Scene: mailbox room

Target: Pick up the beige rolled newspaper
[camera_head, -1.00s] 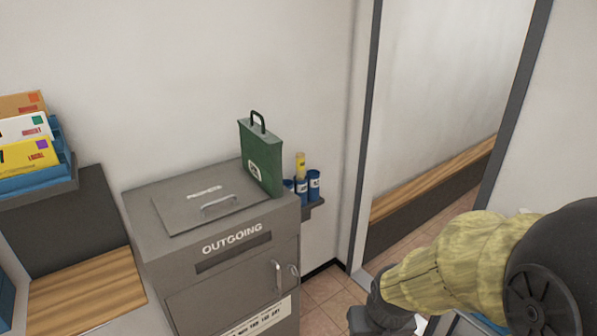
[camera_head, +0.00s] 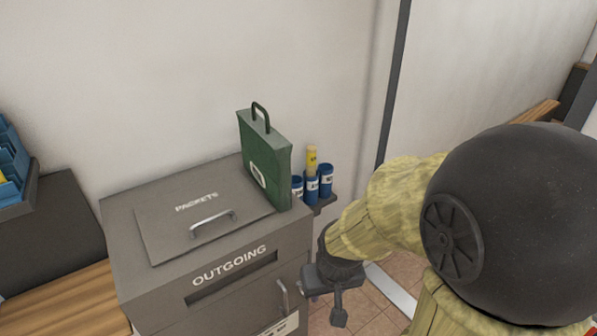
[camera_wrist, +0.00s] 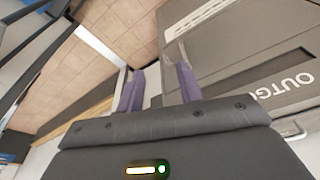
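A yellow-beige roll (camera_head: 312,160) stands upright in one of several blue cups (camera_head: 311,190) on a small dark shelf, behind and right of the green case. It is the only roll that I see, and I cannot tell for sure that it is the newspaper. My gripper (camera_head: 338,312) is in front of and below the shelf, right of the outgoing bin. In the wrist view my gripper (camera_wrist: 160,74) shows two purple fingers apart with nothing between them. The roll does not show in the wrist view.
The grey outgoing bin (camera_head: 150,286) stands left of my gripper, and also fills the right of the wrist view (camera_wrist: 225,50). A green case (camera_head: 264,160) stands on its top. Blue letter trays (camera_head: 10,165) are at the left edge. Tiled floor (camera_head: 350,316) lies beside the bin.

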